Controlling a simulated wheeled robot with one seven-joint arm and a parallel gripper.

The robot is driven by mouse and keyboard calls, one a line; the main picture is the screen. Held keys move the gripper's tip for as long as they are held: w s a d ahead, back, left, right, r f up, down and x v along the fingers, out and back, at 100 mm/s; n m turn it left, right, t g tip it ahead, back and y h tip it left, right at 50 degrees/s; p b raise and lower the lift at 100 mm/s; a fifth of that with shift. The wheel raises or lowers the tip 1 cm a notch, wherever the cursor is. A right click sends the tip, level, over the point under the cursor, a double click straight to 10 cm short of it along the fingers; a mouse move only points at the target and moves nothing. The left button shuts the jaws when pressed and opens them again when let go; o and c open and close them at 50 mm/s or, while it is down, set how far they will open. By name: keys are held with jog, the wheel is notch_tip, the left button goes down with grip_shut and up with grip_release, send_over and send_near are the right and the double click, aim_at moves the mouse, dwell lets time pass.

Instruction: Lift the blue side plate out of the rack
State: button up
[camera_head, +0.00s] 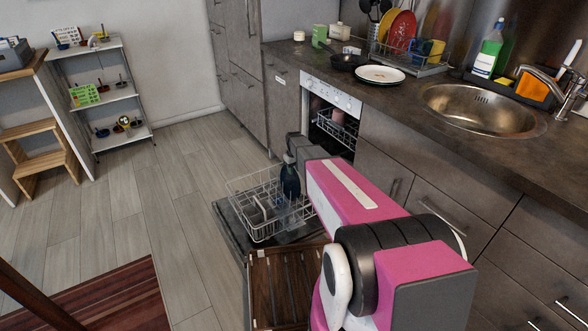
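A dark blue plate (290,183), seen nearly edge-on, stands upright at the right part of the white wire rack (262,232) on the open dishwasher door. My arm reaches over the door from the lower right. My gripper (290,164) points down right at the plate's upper edge. Its fingers are small and dark here, and I cannot tell whether they touch or hold the plate. The plate's lower part is among the rack wires.
The dishwasher (331,107) is open, with an upper rack inside. Its lowered door (231,228) lies under the wire rack. A slatted wooden piece (283,288) is in front. The counter (400,100) bears white plates (379,75) and a dish rack (425,67).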

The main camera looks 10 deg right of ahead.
grip_shut()
notch_tip(320, 180, up, 14)
dwell(0.7)
